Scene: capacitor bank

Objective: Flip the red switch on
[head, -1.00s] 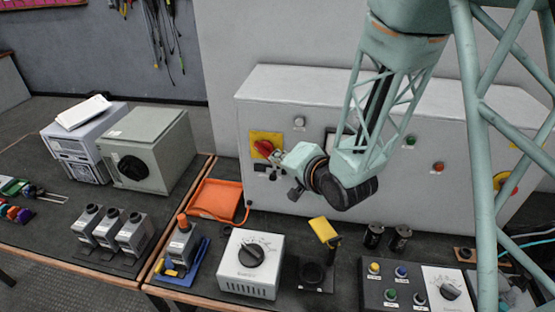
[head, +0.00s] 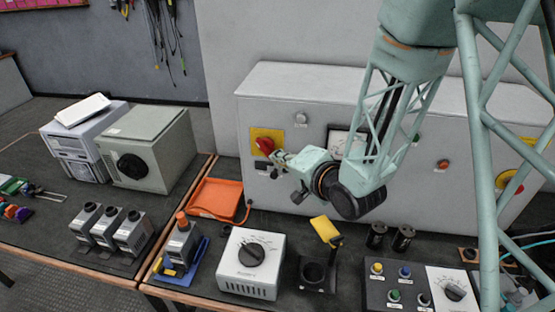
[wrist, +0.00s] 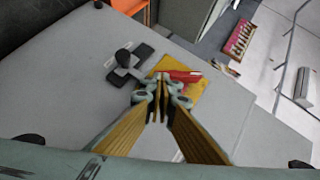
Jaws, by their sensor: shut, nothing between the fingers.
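The red switch (head: 264,146) is a rotary handle on a yellow square plate (head: 257,134), on the front of the large grey cabinet. My gripper (head: 277,158) is at the lower right of the red switch in the head view. In the wrist view the red switch (wrist: 182,75) lies just beyond the fingertips, with the yellow plate (wrist: 196,92) behind it. My gripper (wrist: 164,80) is shut and empty there, its tips at or very near the switch. I cannot tell whether they touch. The fingers cover part of the plate.
The grey cabinet (head: 350,88) carries a white button (head: 301,119), a meter (head: 340,145) partly behind my arm, and a red button (head: 443,165). A black handle (wrist: 125,60) stands out beside the switch. An orange tray (head: 213,200) and a white dial box (head: 250,262) sit on the bench below.

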